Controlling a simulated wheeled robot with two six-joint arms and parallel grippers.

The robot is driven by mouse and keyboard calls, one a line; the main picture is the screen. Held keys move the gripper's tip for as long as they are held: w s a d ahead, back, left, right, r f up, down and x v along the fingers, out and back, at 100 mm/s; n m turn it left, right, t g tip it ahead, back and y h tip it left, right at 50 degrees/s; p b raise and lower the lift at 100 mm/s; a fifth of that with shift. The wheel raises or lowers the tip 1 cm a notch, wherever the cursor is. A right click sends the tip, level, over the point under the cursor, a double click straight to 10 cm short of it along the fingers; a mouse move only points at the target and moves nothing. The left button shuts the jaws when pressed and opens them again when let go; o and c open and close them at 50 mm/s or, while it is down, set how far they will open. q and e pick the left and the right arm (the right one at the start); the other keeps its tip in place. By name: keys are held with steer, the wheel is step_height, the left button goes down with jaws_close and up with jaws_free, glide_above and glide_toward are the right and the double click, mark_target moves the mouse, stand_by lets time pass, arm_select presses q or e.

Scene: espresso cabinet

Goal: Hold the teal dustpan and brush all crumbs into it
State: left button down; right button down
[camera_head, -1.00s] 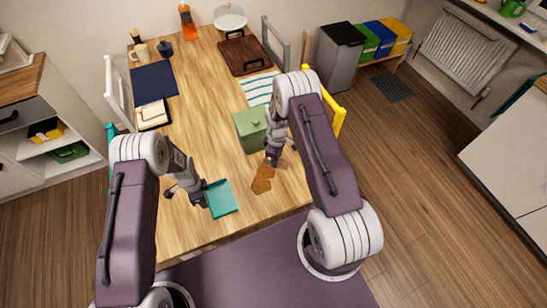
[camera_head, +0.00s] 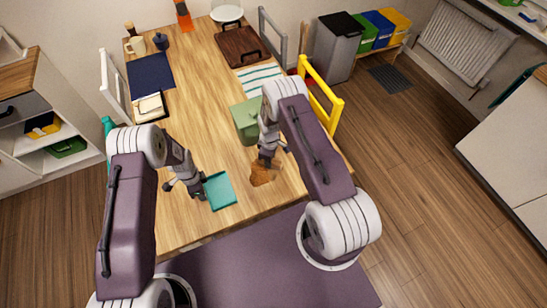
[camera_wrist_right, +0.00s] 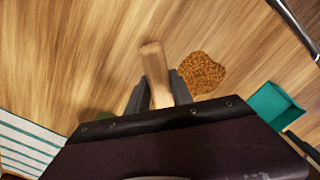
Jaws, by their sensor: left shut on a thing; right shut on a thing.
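The teal dustpan (camera_head: 221,191) lies at the table's front, also at the right edge of the right wrist view (camera_wrist_right: 275,106). My left gripper (camera_head: 199,191) is shut on it from the left. A brown patch of crumbs (camera_head: 262,174) lies on the table to the right of the dustpan, and it shows as a grainy heap in the right wrist view (camera_wrist_right: 201,73). My right gripper (camera_head: 267,160) is at the far edge of the crumbs, shut on the wooden handle of the brush (camera_wrist_right: 154,70). The brush's bristles are not clearly visible.
A striped towel (camera_head: 258,79), a brown tray (camera_head: 240,47) and a dark blue mat (camera_head: 150,72) lie farther back. Wood between dustpan and crumbs is bare. A yellow chair (camera_head: 323,95) is at the right edge.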

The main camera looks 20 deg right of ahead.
steer(key=shift+s+a, duration=0.4)
steer(key=shift+a, duration=2.45)
steer(key=shift+s+a, duration=0.4)
steer(key=shift+a, duration=2.5)
steer(key=shift+s+a, duration=0.4)
steer(key=shift+a, duration=2.45)
steer(key=shift+a+r, duration=0.1)
steer(key=shift+a, duration=1.45)
steer(key=shift+r, duration=2.8)
arm_select(q)
steer(key=c, duration=1.1)
jaws_free()
steer(key=shift+o, duration=0.2)
steer(key=shift+r, duration=0.1)
step_height(320, 180, up, 12)
steer(key=shift+f, duration=0.1)
